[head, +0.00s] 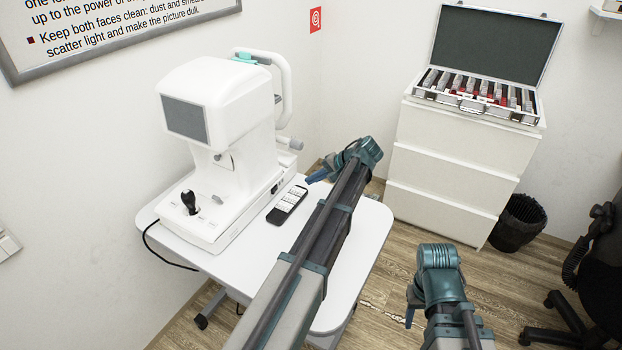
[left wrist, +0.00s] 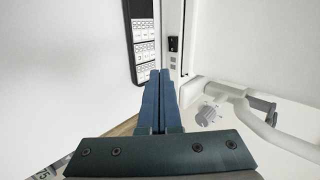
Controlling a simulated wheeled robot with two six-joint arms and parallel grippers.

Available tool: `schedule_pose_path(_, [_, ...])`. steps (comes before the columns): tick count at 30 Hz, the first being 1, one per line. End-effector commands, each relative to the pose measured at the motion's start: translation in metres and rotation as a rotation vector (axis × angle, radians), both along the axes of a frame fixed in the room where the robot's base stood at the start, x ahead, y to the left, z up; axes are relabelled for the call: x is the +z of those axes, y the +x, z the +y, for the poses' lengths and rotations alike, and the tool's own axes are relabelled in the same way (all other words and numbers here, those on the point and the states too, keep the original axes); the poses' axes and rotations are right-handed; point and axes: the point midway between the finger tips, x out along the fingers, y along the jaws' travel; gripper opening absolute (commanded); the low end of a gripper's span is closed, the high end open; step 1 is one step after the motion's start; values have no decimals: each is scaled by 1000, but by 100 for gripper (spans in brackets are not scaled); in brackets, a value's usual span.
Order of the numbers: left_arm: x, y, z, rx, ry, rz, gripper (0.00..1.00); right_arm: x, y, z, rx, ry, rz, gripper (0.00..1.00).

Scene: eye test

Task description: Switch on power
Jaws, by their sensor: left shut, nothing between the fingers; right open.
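The white eye-test machine (head: 218,120) stands on a white table (head: 350,240), with a dark screen and a black joystick (head: 189,201). A small black power switch (head: 274,188) is on the right side of its base. The switch also shows in the left wrist view (left wrist: 173,44), just beyond and slightly right of my fingertips. My left gripper (head: 309,180) is shut and empty, pointing at that side of the base; its closed blue fingers fill the middle of the left wrist view (left wrist: 160,74). I cannot tell the exact gap. My right gripper (head: 409,317) is open, away from the table.
A white drawer cabinet (head: 445,160) with an open lens case (head: 480,95) stands at the back right. A black bin (head: 518,222) and a dark chair (head: 595,280) are further right.

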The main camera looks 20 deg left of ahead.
Motion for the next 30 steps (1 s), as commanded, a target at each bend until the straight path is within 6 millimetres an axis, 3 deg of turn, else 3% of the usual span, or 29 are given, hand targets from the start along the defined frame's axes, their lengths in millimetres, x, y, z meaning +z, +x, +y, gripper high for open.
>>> schedule_pose_path(25, [0,-13,-4,19,1,1,0,0,0,0,0,0,0,50])
schedule_pose_path(30, [-8,-13,1,20,0,1,0,-8,0,0,0,0,0,50])
